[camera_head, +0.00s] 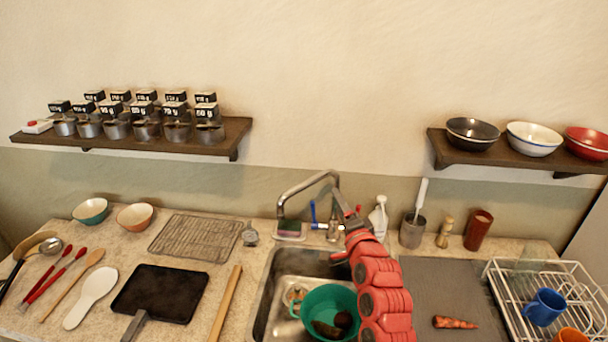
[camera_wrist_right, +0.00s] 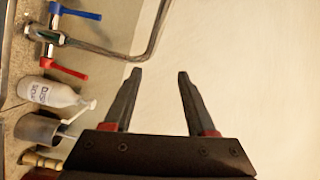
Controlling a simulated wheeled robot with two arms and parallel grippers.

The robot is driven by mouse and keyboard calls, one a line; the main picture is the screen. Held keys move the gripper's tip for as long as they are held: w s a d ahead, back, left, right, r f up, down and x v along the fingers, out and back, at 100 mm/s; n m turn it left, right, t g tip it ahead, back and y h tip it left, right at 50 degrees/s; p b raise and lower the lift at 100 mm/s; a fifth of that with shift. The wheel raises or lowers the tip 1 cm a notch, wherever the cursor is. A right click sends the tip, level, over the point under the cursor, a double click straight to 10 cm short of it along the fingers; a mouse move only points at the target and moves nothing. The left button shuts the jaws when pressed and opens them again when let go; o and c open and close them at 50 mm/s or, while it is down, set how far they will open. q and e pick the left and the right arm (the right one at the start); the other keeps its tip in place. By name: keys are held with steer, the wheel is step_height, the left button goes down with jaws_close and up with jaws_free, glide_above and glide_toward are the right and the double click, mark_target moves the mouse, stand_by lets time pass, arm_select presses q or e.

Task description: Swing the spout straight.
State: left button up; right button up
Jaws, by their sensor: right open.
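The metal spout (camera_head: 305,184) of the tap arches above the sink (camera_head: 262,300) in the head view, its outlet end to the left. In the right wrist view the spout (camera_wrist_right: 152,45) is a bent pipe beyond my fingers. The tap has a blue handle (camera_wrist_right: 75,10) and a red handle (camera_wrist_right: 63,69). My right gripper (camera_head: 340,197) is close to the spout and partly covers the tap's upright part in the head view. In the right wrist view my right gripper (camera_wrist_right: 159,76) is open, with nothing between its fingers. My left gripper is out of view.
A green basin (camera_head: 329,300) with dark items stands in the sink. A white soap bottle (camera_head: 379,218) and a grey utensil cup (camera_head: 412,232) stand right of the tap. A sponge on a dish (camera_head: 289,230) lies behind the sink. A dish rack (camera_head: 505,305) is at right.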

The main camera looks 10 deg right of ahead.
mark_target(310, 185)
steer(key=w+a+g+p, duration=0.1)
steer(key=w+a+p, duration=0.1)
steer(key=w, duration=0.2)
steer(key=w+a+f+y+p, duration=0.1)
steer(key=w+a+p, duration=0.1)
steer(key=w, duration=0.3)
steer(key=w+a+f+g+y+p, duration=0.1)
steer(key=w+a+p, duration=0.1)
steer(key=w, duration=0.3)
steer(key=shift+g, duration=0.3)
steer(key=shift+x, duration=1.05)
jaws_close()
stand_by(0.7)
